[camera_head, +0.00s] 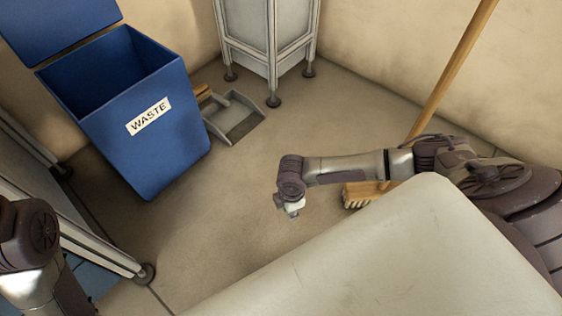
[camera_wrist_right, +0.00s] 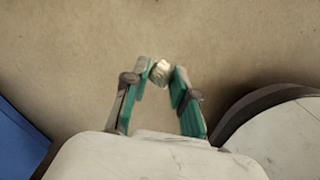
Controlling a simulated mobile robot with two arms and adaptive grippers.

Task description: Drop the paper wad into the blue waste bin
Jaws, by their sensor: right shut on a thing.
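The blue waste bin (camera_head: 160,140) stands on the floor at the upper left of the head view, its lid (camera_head: 55,25) raised and its top open. My right gripper (camera_head: 292,210) is over bare floor to the right of the bin and apart from it. In the right wrist view, the right gripper (camera_wrist_right: 160,77) is shut on the small, pale, crumpled paper wad (camera_wrist_right: 160,71), held between the fingertips. Part of my left arm shows at the lower left of the head view; its gripper is out of sight.
A dustpan (camera_head: 236,118) lies right of the bin. A grey metal-framed cabinet (camera_head: 268,40) stands behind it. A broom (camera_head: 440,90) with a wooden handle stands behind my right arm. The floor (camera_head: 225,205) between bin and right gripper is clear.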

